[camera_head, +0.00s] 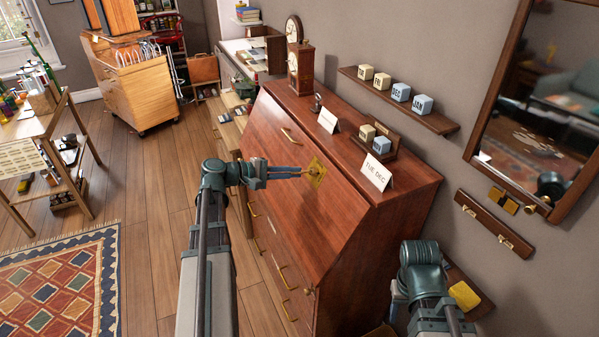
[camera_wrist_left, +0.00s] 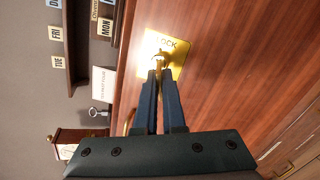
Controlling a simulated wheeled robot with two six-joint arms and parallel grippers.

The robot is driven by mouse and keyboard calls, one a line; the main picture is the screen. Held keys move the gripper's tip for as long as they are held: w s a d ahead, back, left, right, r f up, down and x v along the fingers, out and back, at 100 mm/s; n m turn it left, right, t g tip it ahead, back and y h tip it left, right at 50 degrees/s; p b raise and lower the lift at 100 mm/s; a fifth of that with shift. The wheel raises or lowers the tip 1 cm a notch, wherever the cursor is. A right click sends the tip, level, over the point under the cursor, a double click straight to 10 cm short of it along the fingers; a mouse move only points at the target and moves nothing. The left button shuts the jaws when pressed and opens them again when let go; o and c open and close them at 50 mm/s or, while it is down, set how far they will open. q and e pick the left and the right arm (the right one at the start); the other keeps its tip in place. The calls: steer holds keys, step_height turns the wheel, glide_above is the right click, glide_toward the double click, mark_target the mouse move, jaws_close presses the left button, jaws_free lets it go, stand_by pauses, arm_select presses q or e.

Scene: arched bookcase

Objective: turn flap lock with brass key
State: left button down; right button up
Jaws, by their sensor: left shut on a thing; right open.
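The wooden bureau's slanted flap (camera_head: 285,205) is closed. On it is a square brass lock plate (camera_head: 317,173), marked LOCK in the left wrist view (camera_wrist_left: 178,47). My left gripper (camera_head: 299,172) is shut on the brass key (camera_wrist_left: 160,59), right in front of the plate. The key's bow shows just beyond the fingertips (camera_wrist_left: 158,74), against the plate; its tip is hidden, so how deep it sits cannot be told. My right gripper (camera_head: 398,294) is low at the bureau's right side, apart from the lock, with its fingers partly hidden by its wrist.
Cards and a small block stand (camera_head: 377,150) sit on the bureau top, with a wooden clock (camera_head: 300,68) at its far end. A wall shelf (camera_head: 420,112) holds several date blocks. A mirror (camera_head: 540,100) hangs right.

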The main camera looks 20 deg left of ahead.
arm_select(q)
steer(key=shift+w+d+r+g+y+p, duration=0.15)
steer(key=shift+r+g+y+p, duration=0.3)
steer(key=shift+p, duration=1)
steer(key=shift+s+d+r+g+y+p, duration=0.1)
steer(key=shift+d+r+g+y+p, duration=0.15)
steer(key=shift+y+p, duration=0.8)
stand_by(0.7)
steer(key=shift+w+h+p, duration=0.1)
steer(key=shift+h+p, duration=0.2)
steer(key=shift+h, duration=0.1)
stand_by(0.3)
steer(key=shift+m, duration=1.4)
steer(key=m, duration=0.3)
steer(key=c, duration=0.9)
jaws_free()
